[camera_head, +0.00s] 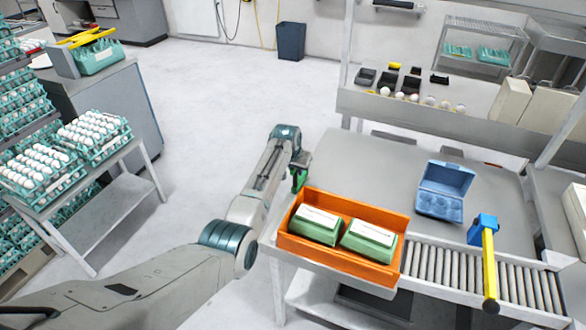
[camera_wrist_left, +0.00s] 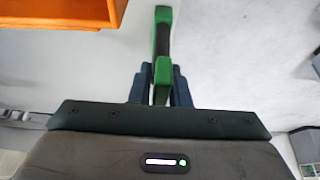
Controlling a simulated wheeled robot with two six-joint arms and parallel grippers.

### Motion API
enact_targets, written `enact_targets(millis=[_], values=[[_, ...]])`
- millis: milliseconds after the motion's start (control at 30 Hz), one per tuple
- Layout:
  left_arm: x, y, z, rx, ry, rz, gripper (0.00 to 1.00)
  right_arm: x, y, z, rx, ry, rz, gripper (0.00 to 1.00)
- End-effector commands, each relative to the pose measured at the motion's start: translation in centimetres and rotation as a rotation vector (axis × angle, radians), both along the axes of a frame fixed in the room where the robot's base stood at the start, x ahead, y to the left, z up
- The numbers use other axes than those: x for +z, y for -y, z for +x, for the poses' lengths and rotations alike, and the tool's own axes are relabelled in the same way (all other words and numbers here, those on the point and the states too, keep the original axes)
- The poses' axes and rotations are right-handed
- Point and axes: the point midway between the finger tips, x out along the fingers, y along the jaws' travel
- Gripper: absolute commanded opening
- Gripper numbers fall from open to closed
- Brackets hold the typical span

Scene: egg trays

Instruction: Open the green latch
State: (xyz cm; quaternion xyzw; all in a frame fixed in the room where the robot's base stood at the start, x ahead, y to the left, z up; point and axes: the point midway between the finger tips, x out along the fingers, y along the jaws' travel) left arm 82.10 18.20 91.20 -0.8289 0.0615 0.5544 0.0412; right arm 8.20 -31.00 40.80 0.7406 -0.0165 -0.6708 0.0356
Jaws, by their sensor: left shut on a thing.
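The green latch (camera_wrist_left: 163,76) shows in the left wrist view as a green piece with a dark middle section, standing out between my fingers. My left gripper (camera_wrist_left: 160,88) is shut on its near end, with one dark blue finger on either side. In the head view the green latch (camera_head: 299,178) is a small green shape at the table's left edge, just left of the orange tray's (camera_head: 335,262) back corner. My left gripper (camera_head: 300,163) is there too and partly covers it. What the latch is fixed to is hidden. My right gripper is not in view.
The orange tray holds two green cartons (camera_head: 368,241) right beside the latch. A blue egg carton (camera_head: 443,190) stands open on the grey table (camera_head: 360,165). A roller conveyor (camera_head: 455,268) with a yellow bar (camera_head: 489,270) lies to the right.

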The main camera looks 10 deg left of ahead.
Motion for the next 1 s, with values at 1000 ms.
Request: enact_targets(millis=[1000], values=[[1.5,0.0,-0.5,0.002,0.004,0.0,0.37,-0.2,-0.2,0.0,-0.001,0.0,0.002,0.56]])
